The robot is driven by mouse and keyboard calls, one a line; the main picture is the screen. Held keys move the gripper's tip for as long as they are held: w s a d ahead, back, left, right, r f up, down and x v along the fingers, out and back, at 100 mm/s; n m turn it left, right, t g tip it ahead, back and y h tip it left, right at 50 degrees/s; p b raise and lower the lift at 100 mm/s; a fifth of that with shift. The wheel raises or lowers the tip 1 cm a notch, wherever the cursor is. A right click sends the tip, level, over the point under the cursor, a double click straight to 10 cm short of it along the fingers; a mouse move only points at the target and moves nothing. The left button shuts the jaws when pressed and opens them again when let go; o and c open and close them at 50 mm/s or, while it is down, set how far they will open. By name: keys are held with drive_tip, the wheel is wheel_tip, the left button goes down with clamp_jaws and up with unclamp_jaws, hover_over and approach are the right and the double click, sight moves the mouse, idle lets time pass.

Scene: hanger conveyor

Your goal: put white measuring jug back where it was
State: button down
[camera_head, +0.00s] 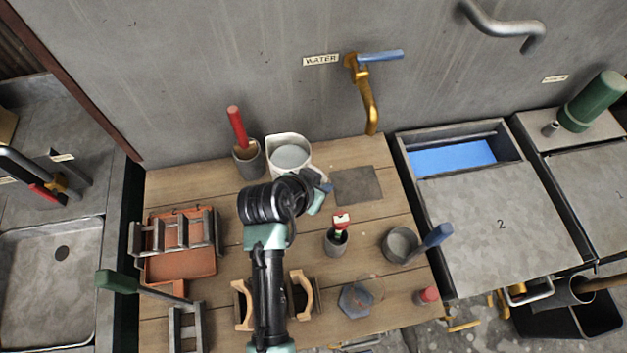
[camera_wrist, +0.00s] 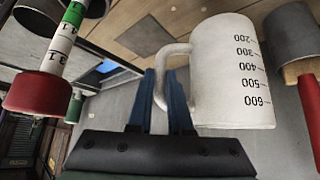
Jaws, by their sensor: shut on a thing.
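The white measuring jug (camera_head: 291,157) is at the back of the wooden table, left of the dark square pad (camera_head: 357,185). In the wrist view, the jug (camera_wrist: 232,75) shows its black scale marks, 200 to 600, and its handle toward the blue fingers. My gripper (camera_wrist: 166,82) is shut on the jug's handle. In the head view, my gripper (camera_head: 322,190) is at the jug's right front side, partly hidden by my wrist. I cannot tell whether the jug's base touches the table.
A grey cup (camera_head: 250,164) with a red-handled tool (camera_head: 237,127) stands close left of the jug. A brass tap (camera_head: 368,103) hangs over the table's back right. A small cup (camera_head: 336,245) and a grey pot (camera_head: 400,245) stand in front. The dark pad is bare.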

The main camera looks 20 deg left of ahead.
drive_tip(key=shift+w+a+f, duration=0.1)
drive_tip(key=shift+w+f, duration=0.05)
drive_tip(key=shift+f, duration=2.8)
drive_tip(key=c, duration=0.8)
unclamp_jaws()
drive_tip(key=shift+f, duration=0.1)
drive_tip(key=shift+c, duration=0.2)
drive_tip(key=v, duration=1.2)
